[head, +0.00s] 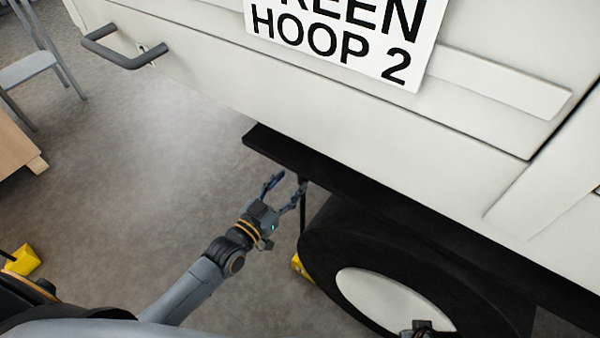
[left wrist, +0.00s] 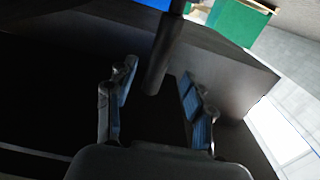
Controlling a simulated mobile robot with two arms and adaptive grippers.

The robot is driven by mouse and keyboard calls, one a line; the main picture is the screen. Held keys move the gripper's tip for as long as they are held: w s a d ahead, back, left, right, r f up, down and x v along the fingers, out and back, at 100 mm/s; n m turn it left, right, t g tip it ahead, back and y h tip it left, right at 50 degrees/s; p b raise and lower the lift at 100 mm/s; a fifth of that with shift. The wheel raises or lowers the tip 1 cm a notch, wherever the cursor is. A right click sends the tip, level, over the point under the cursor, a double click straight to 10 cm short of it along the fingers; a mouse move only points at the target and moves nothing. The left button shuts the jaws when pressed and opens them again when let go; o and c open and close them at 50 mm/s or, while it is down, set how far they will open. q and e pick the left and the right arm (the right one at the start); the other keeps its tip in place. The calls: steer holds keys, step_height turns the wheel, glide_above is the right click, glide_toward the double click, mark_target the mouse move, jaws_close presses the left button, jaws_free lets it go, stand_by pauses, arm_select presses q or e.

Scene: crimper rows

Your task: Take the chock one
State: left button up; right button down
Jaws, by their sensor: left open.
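A yellow chock (head: 300,267) sits on the floor against the left side of the black wheel (head: 325,235), mostly hidden behind the tyre. A thin dark upright rod (head: 303,208) rises above it to the black step. My left gripper (head: 288,187) is open beside the rod's upper end, under the step's edge. In the left wrist view a dark post (left wrist: 160,60) stands beyond and between the open fingers (left wrist: 160,103); I cannot tell if they touch it. A dark part at the bottom edge, before the hub, may be my right gripper (head: 418,328); its jaws are unclear.
A white vehicle body (head: 400,130) with a "HOOP 2" sign (head: 340,40) and grey handle (head: 125,55) overhangs the wheel. The black step (head: 290,155) juts out close above my left gripper. Another yellow block (head: 22,260) lies far left. The floor between is clear.

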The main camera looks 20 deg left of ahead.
mark_target(300, 172)
arm_select(q)
steer(key=x, duration=0.3)
steer(key=shift+w, duration=0.1)
steer(key=shift+b+x, duration=0.3)
steer(key=shift+x, duration=0.75)
arm_select(e)
steer(key=shift+w+r, duration=0.15)
steer(key=shift+r, duration=1.3)
arm_select(q)
steer(key=shift+c, duration=0.2)
